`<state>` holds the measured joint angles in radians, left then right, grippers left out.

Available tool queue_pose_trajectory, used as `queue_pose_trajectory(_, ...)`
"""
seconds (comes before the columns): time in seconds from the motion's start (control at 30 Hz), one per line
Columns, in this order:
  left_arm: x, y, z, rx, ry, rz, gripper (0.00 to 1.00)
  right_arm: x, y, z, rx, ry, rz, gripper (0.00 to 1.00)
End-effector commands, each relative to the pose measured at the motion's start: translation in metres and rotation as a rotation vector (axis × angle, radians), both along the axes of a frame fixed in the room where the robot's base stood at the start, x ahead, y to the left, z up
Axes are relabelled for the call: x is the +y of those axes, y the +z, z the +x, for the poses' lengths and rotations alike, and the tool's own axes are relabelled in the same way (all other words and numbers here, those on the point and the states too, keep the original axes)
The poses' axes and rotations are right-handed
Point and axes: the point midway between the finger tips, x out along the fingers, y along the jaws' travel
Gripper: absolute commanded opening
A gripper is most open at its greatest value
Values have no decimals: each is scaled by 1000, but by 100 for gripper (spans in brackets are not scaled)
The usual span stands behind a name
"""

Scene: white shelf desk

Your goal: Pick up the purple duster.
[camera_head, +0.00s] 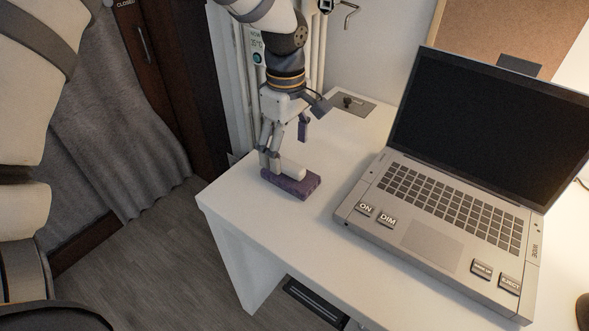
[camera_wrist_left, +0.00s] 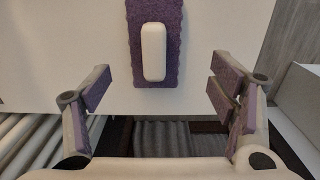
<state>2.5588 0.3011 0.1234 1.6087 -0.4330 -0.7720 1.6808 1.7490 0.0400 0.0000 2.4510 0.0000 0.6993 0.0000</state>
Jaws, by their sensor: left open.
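The purple duster (camera_head: 299,187) lies on the white desk (camera_head: 240,196), near its left corner in the head view. It is a purple block with a rounded white handle (camera_head: 290,168) on top. My left gripper (camera_head: 284,148) is open and points down just above and behind the duster. In the left wrist view the duster (camera_wrist_left: 172,14) is at the top centre, its handle (camera_wrist_left: 153,52) upright in the picture. The open fingers (camera_wrist_left: 160,90) stand wide apart to either side, below most of the duster, with nothing between their tips. My right gripper is not in view.
A large open laptop (camera_head: 430,238) takes up the desk to the right of the duster. A dark grey plate with a small knob (camera_head: 347,101) is at the back. The desk's left edge is close to the duster, with floor (camera_head: 165,250) beyond. A grey curtain (camera_head: 120,150) hangs at left.

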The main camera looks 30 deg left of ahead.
Motion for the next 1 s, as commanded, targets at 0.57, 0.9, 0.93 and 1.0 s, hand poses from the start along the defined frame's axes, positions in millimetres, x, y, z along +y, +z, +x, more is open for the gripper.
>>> queue_pose_trajectory(0.57,-2,-64,4,-4,-1,0,78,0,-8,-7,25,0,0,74)
queue_pose_trajectory(0.9,-2,-64,4,-3,-1,0,26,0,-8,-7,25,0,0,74)
queue_pose_trajectory(0.93,-2,-64,4,-3,-1,0,26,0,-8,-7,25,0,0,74)
queue_pose_trajectory(1.0,-2,-64,4,-3,-2,0,26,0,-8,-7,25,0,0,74)
